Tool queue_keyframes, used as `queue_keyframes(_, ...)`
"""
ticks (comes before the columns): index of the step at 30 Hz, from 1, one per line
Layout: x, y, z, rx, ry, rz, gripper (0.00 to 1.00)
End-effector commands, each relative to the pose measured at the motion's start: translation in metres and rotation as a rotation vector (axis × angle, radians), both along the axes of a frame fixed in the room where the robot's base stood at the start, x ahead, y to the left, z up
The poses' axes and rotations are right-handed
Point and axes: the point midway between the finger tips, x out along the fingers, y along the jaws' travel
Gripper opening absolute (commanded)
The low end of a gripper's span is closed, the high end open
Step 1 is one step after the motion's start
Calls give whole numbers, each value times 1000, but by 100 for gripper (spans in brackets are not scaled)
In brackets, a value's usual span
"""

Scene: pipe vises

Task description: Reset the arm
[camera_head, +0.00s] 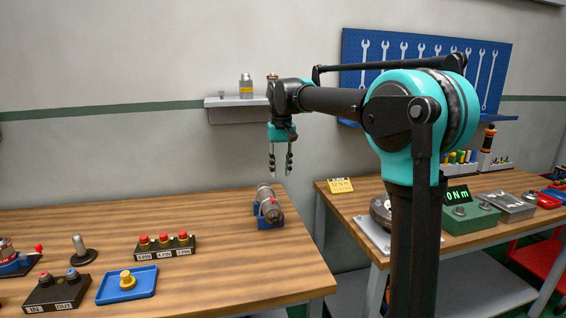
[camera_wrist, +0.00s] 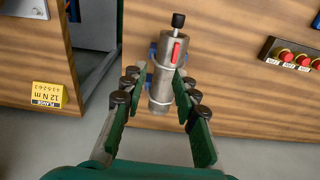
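My gripper (camera_head: 281,172) hangs pointing down from my teal arm, above the right end of the left workbench in the head view. In the wrist view my gripper (camera_wrist: 160,92) has its two fingers spread apart with nothing held between them. Below it a metal cylinder (camera_head: 267,203) with a blue holder lies on the bench near the right edge. In the wrist view this cylinder (camera_wrist: 168,65) shows a red strip and a black knob, and lies beyond the fingertips. The gripper appears apart from it.
The left bench (camera_head: 220,215) holds a row of red-capped parts (camera_head: 164,245), a blue tray (camera_head: 127,284) and a dark IN/OUT block (camera_head: 56,293). A wall shelf (camera_head: 238,103) stands behind my gripper. The right bench carries a green torque display (camera_head: 467,212) and a yellow sign (camera_head: 341,185). A gap separates the benches.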

Motion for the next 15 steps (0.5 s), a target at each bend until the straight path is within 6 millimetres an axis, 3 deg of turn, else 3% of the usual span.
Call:
queue_keyframes(5, -18, -80, -64, 46, -152, -76, 29)
queue_keyframes(9, -48, -138, -114, 66, -283, -131, 29)
queue_keyframes(15, -95, -190, -163, 69, -421, -185, 29)
